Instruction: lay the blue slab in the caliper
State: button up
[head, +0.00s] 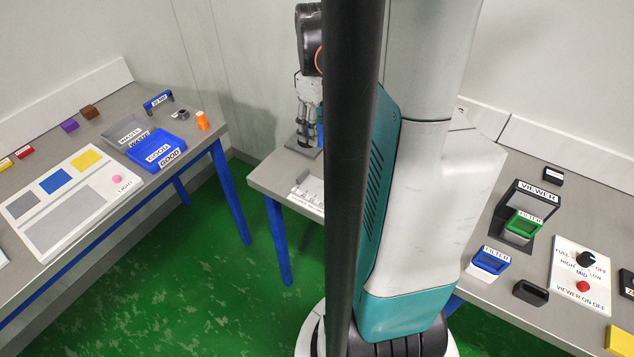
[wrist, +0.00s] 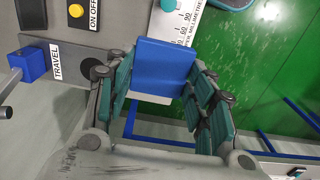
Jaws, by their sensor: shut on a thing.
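The blue slab (wrist: 165,65) is between the fingers of my gripper (wrist: 160,78) in the wrist view, and my gripper is shut on it. The caliper shows in the wrist view as a white piece with a millimetre scale (wrist: 180,22), just beyond the slab and partly covered by it. In the head view my gripper (head: 307,130) points down over the middle table. The caliper's white notched part (head: 308,190) lies nearer the front edge there, partly hidden behind a dark post. I cannot tell whether the slab touches the caliper.
In the wrist view, a panel labelled TRAVEL (wrist: 57,62) with a blue block (wrist: 27,64) and a yellow button (wrist: 76,11) lie left of the slab. The table edge and green floor (wrist: 245,45) are to the right. The viewer (head: 535,198) stands on the right table.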

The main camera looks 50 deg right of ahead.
aim_at(316, 185)
notch_tip(316, 185, down, 19)
jog(key=b, duration=0.6)
jog(key=shift+r, duration=0.2)
jog(key=shift+f, duration=0.1)
jog(key=shift+f, duration=0.15)
jog(key=o, duration=1.1)
jog(key=shift+r, duration=0.2)
notch_tip(316, 185, up, 12)
jog(key=p, duration=0.4)
